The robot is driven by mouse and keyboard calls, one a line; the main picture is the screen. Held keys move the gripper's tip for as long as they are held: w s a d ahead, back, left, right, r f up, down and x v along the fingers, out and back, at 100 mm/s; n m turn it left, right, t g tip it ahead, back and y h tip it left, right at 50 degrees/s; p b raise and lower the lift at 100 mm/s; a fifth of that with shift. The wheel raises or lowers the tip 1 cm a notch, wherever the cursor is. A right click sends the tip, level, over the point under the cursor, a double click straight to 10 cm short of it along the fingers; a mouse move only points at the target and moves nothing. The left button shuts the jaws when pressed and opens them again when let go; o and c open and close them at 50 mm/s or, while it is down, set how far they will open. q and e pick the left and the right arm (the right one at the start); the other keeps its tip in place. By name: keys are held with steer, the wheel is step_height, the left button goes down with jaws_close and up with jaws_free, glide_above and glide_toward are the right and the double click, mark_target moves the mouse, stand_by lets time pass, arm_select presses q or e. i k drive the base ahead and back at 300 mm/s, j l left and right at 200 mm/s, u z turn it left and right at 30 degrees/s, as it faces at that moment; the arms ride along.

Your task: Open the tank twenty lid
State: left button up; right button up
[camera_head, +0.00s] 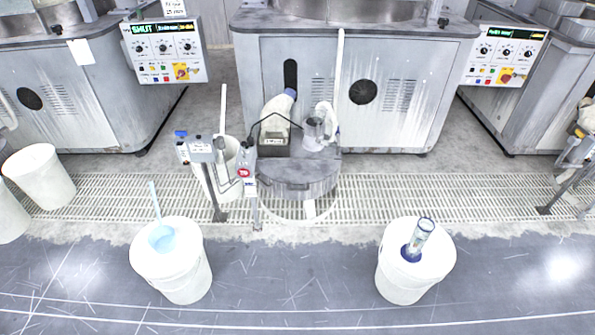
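A round grey tank lid (290,178) lies flat and looks closed on a white tank in the middle, in front of the central machine. No tank number is readable, so I cannot tell if this is tank twenty. On the lid stand a dark carrier box (274,144), a clear jug (314,132) and white bottles (277,110). Neither of my grippers shows in the head view.
A post with grey boxes (203,150) stands left of the lid, near a white bucket. A white bucket (180,283) with a blue scoop and another (402,286) with a clear cylinder stand in front. Floor (297,270) between them is clear. Grating (420,197) runs behind.

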mark_target(288, 171)
steer(key=i+z, duration=0.15)
steer(key=i, duration=0.3)
steer(key=i+j+z, duration=0.1)
steer(key=i, duration=0.4)
steer(key=i+j+z, duration=0.15)
steer(key=i, duration=0.3)
steer(key=i+j+z, duration=0.15)
steer(key=i, duration=0.3)
